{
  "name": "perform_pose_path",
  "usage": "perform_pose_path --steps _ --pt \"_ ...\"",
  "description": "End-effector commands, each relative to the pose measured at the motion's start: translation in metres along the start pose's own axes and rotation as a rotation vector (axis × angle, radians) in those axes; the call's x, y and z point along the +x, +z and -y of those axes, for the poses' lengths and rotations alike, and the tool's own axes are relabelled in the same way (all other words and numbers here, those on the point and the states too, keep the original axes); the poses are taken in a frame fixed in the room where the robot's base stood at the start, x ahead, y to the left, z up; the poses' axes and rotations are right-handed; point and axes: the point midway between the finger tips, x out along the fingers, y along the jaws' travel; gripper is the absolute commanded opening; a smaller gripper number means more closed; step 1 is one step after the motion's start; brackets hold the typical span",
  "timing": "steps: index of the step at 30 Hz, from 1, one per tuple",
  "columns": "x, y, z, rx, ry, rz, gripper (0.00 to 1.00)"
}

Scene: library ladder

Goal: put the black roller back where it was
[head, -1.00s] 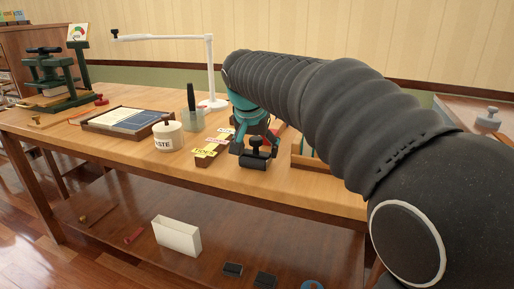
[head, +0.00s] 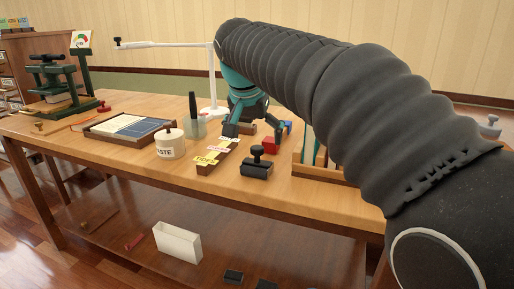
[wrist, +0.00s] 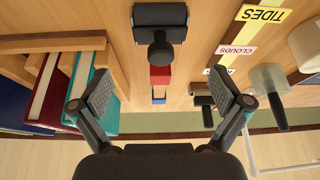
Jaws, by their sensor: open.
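The black roller (head: 257,165), a dark block with a round knob on top, sits upright on the wooden table near its front edge. It also shows at the top of the wrist view (wrist: 160,18), with its knob towards me. My gripper (head: 254,130) is open and empty, behind and above the roller and apart from it. In the wrist view the two fingers (wrist: 155,95) are spread wide, with bare table, a red block (wrist: 160,76) and a blue piece beyond the knob between them.
A dark strip with yellow and pink labels (head: 216,152) lies left of the roller. A white paste pot (head: 170,143) stands further left. A wooden rack with books (wrist: 55,85) is on the other side. Another small black item (wrist: 203,101) lies behind, near the right finger.

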Motion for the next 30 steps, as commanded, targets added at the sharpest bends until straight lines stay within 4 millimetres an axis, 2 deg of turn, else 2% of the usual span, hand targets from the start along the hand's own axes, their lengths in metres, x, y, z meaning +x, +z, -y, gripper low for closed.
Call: perform_pose_path --steps 1,3,9,16,19,23,26,30 --pt "-0.011 -0.001 0.001 -0.001 -0.002 -0.002 1.00" --pt "-0.022 0.000 0.001 -0.001 -0.002 -0.002 1.00" --pt "-0.041 0.000 0.000 0.000 0.000 -0.001 1.00" --pt "-0.045 0.000 0.000 0.000 0.001 0.001 1.00" --pt "-0.045 0.002 -0.007 -0.005 -0.002 0.001 1.00" --pt "-0.041 0.015 -0.038 -0.034 -0.014 0.004 1.00" --pt "-0.034 0.035 -0.074 -0.070 -0.031 0.005 1.00" --pt "-0.019 0.075 -0.124 -0.124 -0.059 0.001 1.00"
